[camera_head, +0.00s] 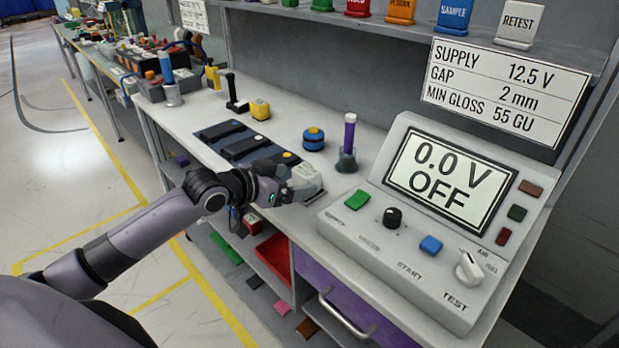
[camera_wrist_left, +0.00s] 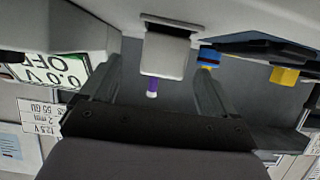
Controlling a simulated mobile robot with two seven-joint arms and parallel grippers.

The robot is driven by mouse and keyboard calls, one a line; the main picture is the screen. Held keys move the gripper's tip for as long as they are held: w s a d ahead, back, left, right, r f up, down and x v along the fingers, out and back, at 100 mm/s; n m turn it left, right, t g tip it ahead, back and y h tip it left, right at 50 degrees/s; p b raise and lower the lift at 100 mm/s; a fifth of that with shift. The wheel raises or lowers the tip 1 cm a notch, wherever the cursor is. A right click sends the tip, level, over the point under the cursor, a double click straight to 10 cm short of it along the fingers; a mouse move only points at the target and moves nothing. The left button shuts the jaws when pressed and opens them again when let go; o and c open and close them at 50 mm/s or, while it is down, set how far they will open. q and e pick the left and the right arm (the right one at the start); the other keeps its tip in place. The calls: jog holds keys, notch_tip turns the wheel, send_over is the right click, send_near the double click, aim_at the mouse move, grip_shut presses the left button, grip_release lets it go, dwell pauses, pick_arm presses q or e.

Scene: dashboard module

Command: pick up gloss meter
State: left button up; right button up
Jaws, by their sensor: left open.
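The likely gloss meter is a small pale grey block with a greenish label (camera_head: 305,171) on the front part of the bench, left of the power console. My left gripper (camera_head: 288,186) reaches it from the left, close to it; exact contact cannot be told. In the left wrist view, which appears upside down, a grey block (camera_wrist_left: 165,55) shows between the two spread dark fingers, with space on both sides. My left gripper is open. My right gripper is not in view.
The console (camera_head: 425,215) reading 0.0 V OFF stands close to the right. A dark tray (camera_head: 245,147) lies left.

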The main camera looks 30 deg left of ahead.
aim_at(299, 179)
pick_arm(q)
jog(key=shift+a+x, duration=0.2)
jog(key=shift+x, duration=2.55)
jog(key=c, duration=1.2)
